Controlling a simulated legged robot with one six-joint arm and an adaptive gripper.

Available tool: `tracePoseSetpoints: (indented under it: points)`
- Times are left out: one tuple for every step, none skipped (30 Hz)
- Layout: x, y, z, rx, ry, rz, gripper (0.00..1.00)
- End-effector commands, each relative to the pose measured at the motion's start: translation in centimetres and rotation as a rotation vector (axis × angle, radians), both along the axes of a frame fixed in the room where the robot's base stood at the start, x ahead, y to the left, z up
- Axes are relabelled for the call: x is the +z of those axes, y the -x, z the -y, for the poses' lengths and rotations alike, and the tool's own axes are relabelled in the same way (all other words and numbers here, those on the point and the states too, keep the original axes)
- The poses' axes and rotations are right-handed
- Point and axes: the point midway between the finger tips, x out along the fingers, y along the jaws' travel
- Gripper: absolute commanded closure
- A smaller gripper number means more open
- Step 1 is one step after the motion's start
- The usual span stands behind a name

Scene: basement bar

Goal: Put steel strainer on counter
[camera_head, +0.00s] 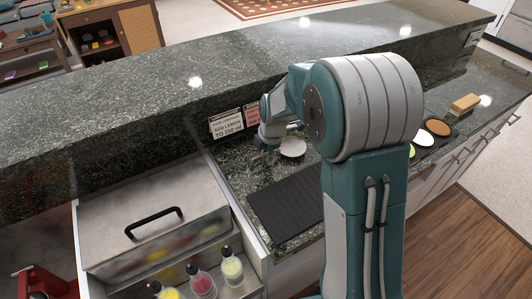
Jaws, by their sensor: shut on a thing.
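My gripper (266,151) is at the far side of the lower counter (238,180), close to the back wall and just left of a small white round dish (293,147). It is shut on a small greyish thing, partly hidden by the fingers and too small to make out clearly. This may be the steel strainer; no other strainer shows. My arm covers the middle of the counter.
A black ribbed mat (286,208) lies on the counter. A steel lidded box (150,215) and squeeze bottles (202,283) stand to the left. Signs (227,123) stand behind. Coloured discs (437,127) and a sponge-like block (466,103) lie right.

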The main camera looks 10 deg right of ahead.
Motion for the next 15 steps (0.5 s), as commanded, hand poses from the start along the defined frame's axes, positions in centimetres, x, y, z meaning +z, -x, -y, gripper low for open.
tracePoseSetpoints:
  points:
    - [0.04, -0.03, -0.02, 0.000, 0.000, 0.002, 1.00]
    - [0.06, -0.03, -0.06, 0.000, 0.000, 0.002, 1.00]
    - [0.08, -0.02, -0.14, 0.001, 0.001, 0.003, 1.00]
    - [0.07, -0.02, -0.23, 0.001, 0.003, 0.002, 1.00]
    - [0.06, -0.02, -0.30, 0.002, 0.003, 0.002, 1.00]
    - [0.04, -0.01, -0.34, 0.002, 0.004, 0.001, 1.00]
    - [-0.03, -0.01, -0.35, 0.002, 0.004, 0.001, 1.00]
    - [-0.11, -0.01, -0.35, 0.002, 0.003, 0.001, 1.00]
    - [-0.14, 0.00, -0.38, 0.002, 0.004, 0.001, 0.73]
    - [-0.13, 0.00, -0.40, 0.002, 0.004, 0.001, 0.59]
    - [-0.13, 0.00, -0.40, 0.002, 0.004, 0.001, 0.47]
    - [-0.12, 0.01, -0.39, 0.002, 0.004, 0.001, 0.47]
    - [-0.12, 0.01, -0.36, 0.002, 0.003, 0.001, 0.47]
    - [-0.12, 0.00, -0.35, 0.002, 0.003, 0.001, 0.47]
    - [-0.11, 0.00, -0.34, 0.001, 0.003, 0.001, 0.47]
